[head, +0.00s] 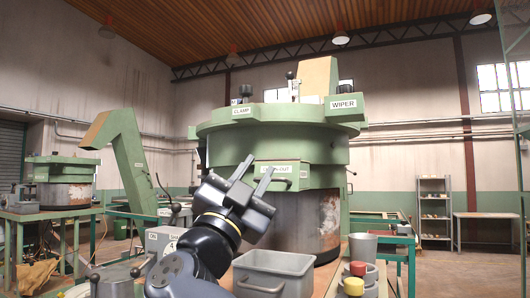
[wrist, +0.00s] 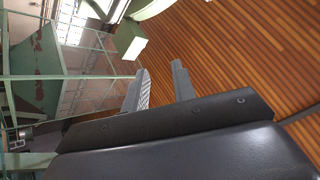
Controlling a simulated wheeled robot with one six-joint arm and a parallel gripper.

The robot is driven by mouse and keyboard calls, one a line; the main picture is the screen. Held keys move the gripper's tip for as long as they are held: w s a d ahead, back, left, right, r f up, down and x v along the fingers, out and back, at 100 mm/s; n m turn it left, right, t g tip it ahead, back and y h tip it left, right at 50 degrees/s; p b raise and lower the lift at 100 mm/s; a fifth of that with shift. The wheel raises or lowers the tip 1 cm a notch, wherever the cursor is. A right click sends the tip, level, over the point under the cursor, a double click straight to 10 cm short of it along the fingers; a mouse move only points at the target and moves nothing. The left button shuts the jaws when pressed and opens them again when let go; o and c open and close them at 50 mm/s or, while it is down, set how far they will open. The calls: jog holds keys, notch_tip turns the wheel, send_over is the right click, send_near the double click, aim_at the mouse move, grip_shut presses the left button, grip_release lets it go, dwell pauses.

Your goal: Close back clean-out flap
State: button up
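The clean-out flap (head: 298,172) is a green panel with a partly hidden white label, low on the front of the big green round hopper (head: 325,146). It seems to stand out from the wall, but how far it is open I cannot tell. My gripper (head: 257,171) is in front of the flap's left part in the head view and covers some of it. In the wrist view my gripper (wrist: 159,70) has its two fingers apart with nothing between them. Whether a finger touches the flap I cannot tell. The wrist view does not clearly show the flap.
A grey bin (head: 274,272) stands below the hopper, with a grey bucket (head: 362,246) and red and yellow knobs (head: 355,278) to its right. A grey box (head: 160,240) is left of my arm. CLAMP and WIPER controls sit on the hopper's top. Shelves stand far right.

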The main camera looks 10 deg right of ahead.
jog(key=w+d+m+g+y+p, duration=0.1)
jog(key=w+m+y+p, duration=0.1)
jog(key=p, duration=0.3)
jog(key=w+d+m+g+y+p, duration=0.2)
jog(key=w+m+p, duration=0.1)
jog(key=w+p, duration=0.2)
jog(key=w+d+f+m+g+y+p, duration=0.1)
jog(key=w+d+m+y+p, duration=0.1)
jog(key=w+m+y+p, duration=0.1)
jog(key=shift+w+m+g+p, duration=0.2)
jog(key=shift+m+g+p, duration=0.1)
jog(key=shift+p, duration=0.6)
jog(key=shift+c, duration=0.3)
jog(key=shift+a, duration=0.1)
grip_shut()
